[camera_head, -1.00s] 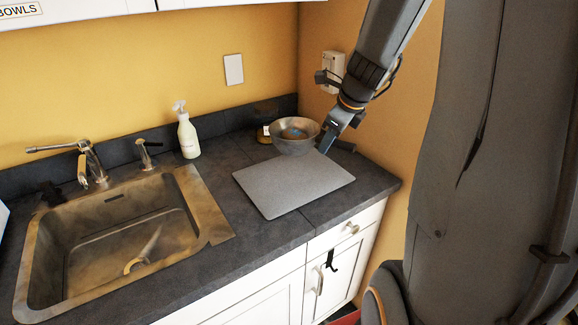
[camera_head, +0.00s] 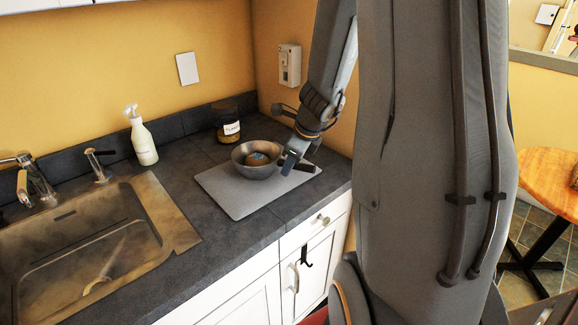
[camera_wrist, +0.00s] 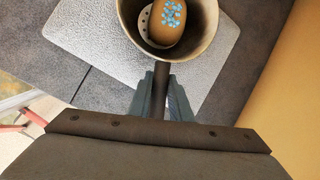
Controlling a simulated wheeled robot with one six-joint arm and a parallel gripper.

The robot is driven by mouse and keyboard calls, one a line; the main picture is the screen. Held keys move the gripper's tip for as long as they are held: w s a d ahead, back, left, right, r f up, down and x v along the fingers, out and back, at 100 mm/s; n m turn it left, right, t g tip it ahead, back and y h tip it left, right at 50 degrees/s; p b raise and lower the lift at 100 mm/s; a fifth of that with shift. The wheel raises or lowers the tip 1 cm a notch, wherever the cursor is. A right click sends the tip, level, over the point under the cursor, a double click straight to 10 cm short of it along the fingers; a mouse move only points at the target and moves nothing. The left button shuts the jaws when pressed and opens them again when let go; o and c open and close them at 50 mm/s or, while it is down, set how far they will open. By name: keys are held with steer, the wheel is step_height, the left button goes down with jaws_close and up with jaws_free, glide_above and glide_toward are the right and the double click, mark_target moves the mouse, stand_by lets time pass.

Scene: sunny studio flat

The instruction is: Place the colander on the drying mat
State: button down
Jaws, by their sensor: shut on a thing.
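The colander (camera_head: 240,168), a grey metal bowl with a handle, is over the back part of the grey drying mat (camera_head: 238,203). I cannot tell whether its base touches the mat. A brown item with a blue flower pattern (camera_wrist: 166,20) lies inside the colander. My gripper (camera_head: 288,164) is at the colander's right side. In the wrist view my gripper (camera_wrist: 160,102) is shut on the colander's handle (camera_wrist: 161,82). The mat also shows under the bowl in the wrist view (camera_wrist: 100,45).
A dark labelled jar (camera_head: 229,122) stands behind the colander. A white soap bottle (camera_head: 142,138) stands by the sink (camera_head: 90,250) at the left. The wall is close behind and to the right. The mat's front part is clear.

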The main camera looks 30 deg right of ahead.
steer(key=c, duration=1.6)
jaws_free()
steer(key=shift+r, duration=0.1)
steer(key=a+p+v, duration=0.1)
steer(key=p+v, duration=0.1)
steer(key=v, duration=0.9)
steer(key=s+a+f+n+g, duration=0.1)
steer(key=s+a+n, duration=0.2)
steer(key=n, duration=0.6)
steer(key=s+a+f+n+g, duration=0.1)
steer(key=s+a+f+n, duration=0.1)
steer(key=a+n, duration=0.5)
steer(key=s+a+f+n+g, duration=0.1)
steer(key=s+a+n, duration=0.4)
steer(key=n, duration=0.7)
steer(key=shift+a+f+n+h, duration=0.3)
steer(key=shift+a+f+h, duration=0.1)
steer(key=shift+a+f, duration=0.2)
steer(key=shift+f, duration=0.1)
steer(key=shift+g, duration=0.3)
step_height(320, 180, down, 4)
steer(key=b, duration=0.3)
steer(key=shift+w+b, duration=0.1)
steer(key=shift+b, duration=0.25)
